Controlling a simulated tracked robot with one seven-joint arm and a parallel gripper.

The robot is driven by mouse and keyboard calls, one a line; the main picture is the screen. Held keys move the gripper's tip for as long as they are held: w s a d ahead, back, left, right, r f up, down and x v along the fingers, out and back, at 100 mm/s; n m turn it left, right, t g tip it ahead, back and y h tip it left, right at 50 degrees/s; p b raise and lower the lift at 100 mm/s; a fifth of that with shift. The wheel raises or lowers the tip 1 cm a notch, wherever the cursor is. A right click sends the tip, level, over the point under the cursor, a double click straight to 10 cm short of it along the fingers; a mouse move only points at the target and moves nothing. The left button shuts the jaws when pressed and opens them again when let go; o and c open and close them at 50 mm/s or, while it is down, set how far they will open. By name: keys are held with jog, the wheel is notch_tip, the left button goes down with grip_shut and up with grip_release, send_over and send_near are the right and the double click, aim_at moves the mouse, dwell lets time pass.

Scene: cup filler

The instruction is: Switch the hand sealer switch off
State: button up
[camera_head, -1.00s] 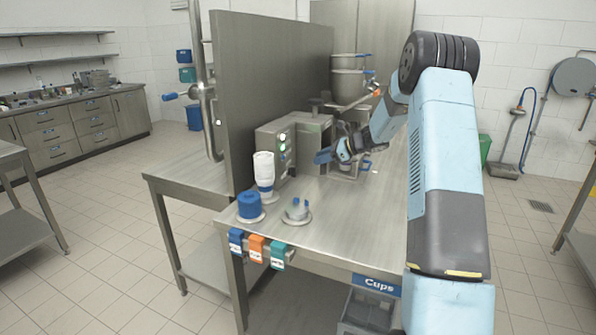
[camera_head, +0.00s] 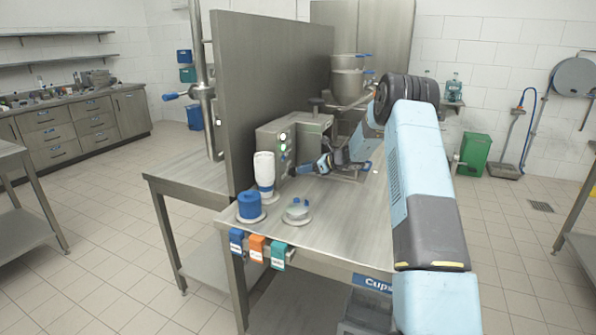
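The hand sealer appears to be the grey metal box machine (camera_head: 311,130) on the steel table, against the upright metal panel. Its front carries a column of small buttons or lights, with a white one (camera_head: 283,136) at the top and a green one (camera_head: 283,150) below. My gripper (camera_head: 296,171) is in front of the machine's lower front, close to the panel of buttons and just below it. Its dark fingers are small and blurred here, so I cannot tell whether they are open or touch the machine. The switch itself is too small to make out.
A white bottle (camera_head: 264,170), a blue container (camera_head: 249,205) and a small metal holder (camera_head: 297,210) stand at the table's near left. The front middle of the tabletop (camera_head: 350,220) is clear.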

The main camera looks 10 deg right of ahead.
aim_at(294, 172)
jog(key=shift+x, duration=2.1)
jog(key=c, duration=0.7)
grip_shut()
